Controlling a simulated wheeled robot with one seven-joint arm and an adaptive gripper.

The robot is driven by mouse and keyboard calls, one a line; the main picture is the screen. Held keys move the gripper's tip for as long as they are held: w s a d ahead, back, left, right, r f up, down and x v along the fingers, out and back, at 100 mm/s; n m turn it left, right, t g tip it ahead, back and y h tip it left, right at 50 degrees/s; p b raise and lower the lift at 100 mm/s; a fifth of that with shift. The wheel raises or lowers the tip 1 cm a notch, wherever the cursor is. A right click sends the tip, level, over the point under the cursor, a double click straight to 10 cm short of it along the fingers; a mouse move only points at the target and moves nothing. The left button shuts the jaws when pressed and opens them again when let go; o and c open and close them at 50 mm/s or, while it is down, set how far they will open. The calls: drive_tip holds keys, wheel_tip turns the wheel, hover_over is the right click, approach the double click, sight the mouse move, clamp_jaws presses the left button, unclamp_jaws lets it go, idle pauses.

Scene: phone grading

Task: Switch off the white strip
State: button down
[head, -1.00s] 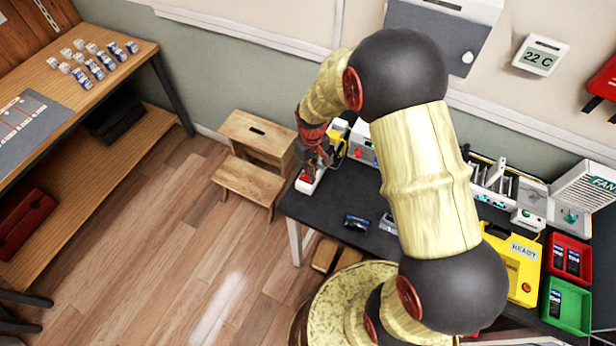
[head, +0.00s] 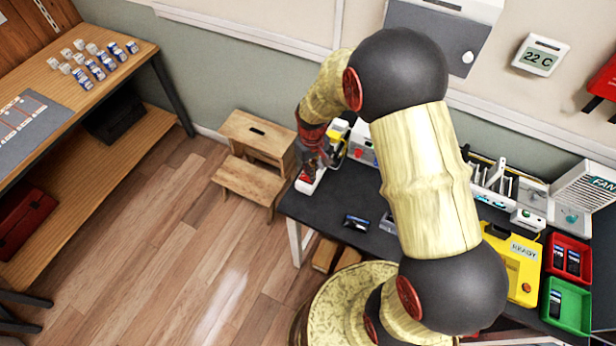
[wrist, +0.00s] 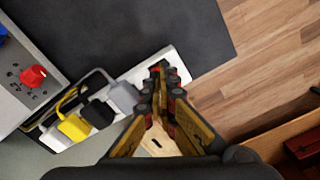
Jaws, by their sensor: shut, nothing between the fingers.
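The white strip (head: 311,184) lies at the left end of the dark table in the head view, with a bit of red showing at its near end. In the wrist view the strip (wrist: 139,75) runs diagonally, with yellow, black and grey plugs (wrist: 74,126) in its lower left part. My gripper (wrist: 160,70) is shut and empty, its fingertips over the strip's right end. The fingers cover much of that end, so I cannot tell the switch's position or whether they touch it. My gripper (head: 318,163) points down there in the head view.
A grey-white box with a red knob (wrist: 33,76) stands beside the strip. A wooden step stool (head: 250,180) stands left of the table. A dark phone (head: 356,222), a yellow READY case (head: 513,265), and red (head: 568,250) and green (head: 567,306) trays are farther right.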

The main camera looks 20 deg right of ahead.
drive_tip(key=shift+f, duration=0.25)
drive_tip(key=shift+f+b, duration=0.3)
drive_tip(key=shift+f, duration=0.05)
